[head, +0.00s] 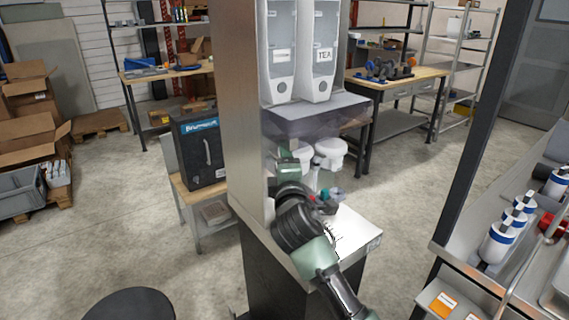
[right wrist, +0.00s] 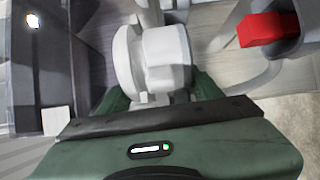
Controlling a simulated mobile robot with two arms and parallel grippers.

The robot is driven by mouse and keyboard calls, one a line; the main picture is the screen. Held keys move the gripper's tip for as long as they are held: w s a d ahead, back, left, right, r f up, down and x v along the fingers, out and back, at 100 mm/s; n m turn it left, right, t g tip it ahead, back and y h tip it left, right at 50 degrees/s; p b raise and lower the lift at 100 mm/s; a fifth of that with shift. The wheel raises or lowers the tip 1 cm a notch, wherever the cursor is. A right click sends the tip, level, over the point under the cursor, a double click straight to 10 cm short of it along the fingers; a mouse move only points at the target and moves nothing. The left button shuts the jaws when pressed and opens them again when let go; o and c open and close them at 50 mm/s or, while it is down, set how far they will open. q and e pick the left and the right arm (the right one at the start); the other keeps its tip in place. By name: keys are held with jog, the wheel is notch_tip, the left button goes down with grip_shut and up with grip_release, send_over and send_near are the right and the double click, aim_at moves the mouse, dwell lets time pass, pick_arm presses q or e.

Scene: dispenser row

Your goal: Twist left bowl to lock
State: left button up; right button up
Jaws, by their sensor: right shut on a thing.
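Two white bowls hang side by side under the dark dispenser housing (head: 318,118). The left bowl (head: 303,154) is partly hidden by my right gripper (head: 291,160). The right bowl (head: 331,151) is clear of the gripper. In the right wrist view, a white rounded piece, which I take as the left bowl (right wrist: 150,55), sits between the green fingers of my right gripper (right wrist: 158,98), which is shut on it. How far the bowl is turned cannot be told. My left gripper is not in view.
Two tall white dispensers stand above the housing, the right one labelled TEA (head: 324,50). A tall side panel (head: 240,100) stands close on the left. The white counter (head: 350,232) lies below. A red block (right wrist: 268,29) shows at the right wrist view's upper right.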

jog(key=o, duration=1.5)
